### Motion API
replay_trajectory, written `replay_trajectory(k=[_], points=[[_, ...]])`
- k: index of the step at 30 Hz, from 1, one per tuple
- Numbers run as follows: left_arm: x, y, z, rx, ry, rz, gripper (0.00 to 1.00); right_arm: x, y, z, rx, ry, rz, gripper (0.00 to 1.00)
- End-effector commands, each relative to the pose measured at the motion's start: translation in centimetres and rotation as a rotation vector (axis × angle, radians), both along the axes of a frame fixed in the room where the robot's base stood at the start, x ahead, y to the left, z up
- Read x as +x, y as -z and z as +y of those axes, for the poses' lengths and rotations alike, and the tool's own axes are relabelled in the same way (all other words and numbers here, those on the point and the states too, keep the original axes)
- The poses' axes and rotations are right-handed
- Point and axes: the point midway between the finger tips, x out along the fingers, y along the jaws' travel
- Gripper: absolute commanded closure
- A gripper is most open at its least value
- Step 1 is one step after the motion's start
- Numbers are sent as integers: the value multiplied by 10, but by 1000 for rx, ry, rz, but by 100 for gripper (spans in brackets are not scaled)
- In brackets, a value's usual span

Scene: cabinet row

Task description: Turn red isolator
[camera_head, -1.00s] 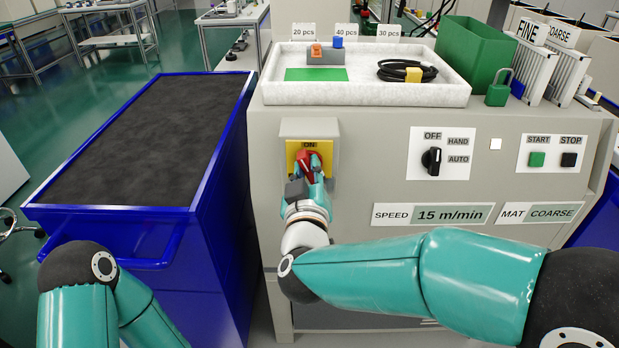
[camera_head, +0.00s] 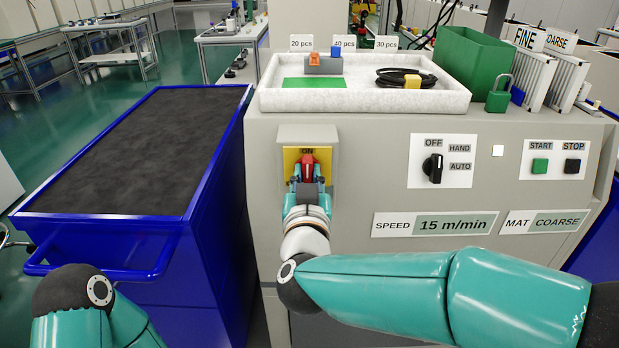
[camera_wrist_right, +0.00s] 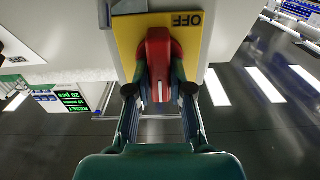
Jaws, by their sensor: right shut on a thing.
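The red isolator handle (camera_head: 308,165) sits on a yellow plate (camera_head: 291,160) in a grey box on the cabinet's front left. It stands upright below the ON label in the head view. My right gripper (camera_head: 308,180) is shut on it from the front. In the right wrist view, the gripper's fingers (camera_wrist_right: 159,85) lie on both sides of the red handle (camera_wrist_right: 158,48). The plate there (camera_wrist_right: 128,38) shows an upside-down OFF label, and a white mark shows on the handle's end away from it. My left gripper is out of view; only its arm shows at lower left.
A blue cart (camera_head: 195,215) with a black top stands close to the left of the cabinet. A black selector knob (camera_head: 433,168) and start and stop buttons (camera_head: 540,166) are to the right. A white tray (camera_head: 360,100) lies on top of the cabinet.

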Motion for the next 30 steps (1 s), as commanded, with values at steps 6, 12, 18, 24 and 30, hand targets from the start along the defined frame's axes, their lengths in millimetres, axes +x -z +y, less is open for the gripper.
replay_trajectory(k=[6, 12, 18, 24, 30], points=[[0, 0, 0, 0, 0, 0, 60, -1, 2, 1, 2, -3, 5, 78], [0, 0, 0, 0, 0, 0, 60, 0, 1, 0, 1, -1, 3, 54], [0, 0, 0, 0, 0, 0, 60, 0, 1, 0, 1, 0, 1, 54], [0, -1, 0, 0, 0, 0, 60, -10, 0, 0, 0, -1, 2, 54], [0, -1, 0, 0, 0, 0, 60, -43, 0, 1, 0, -4, 1, 54]])
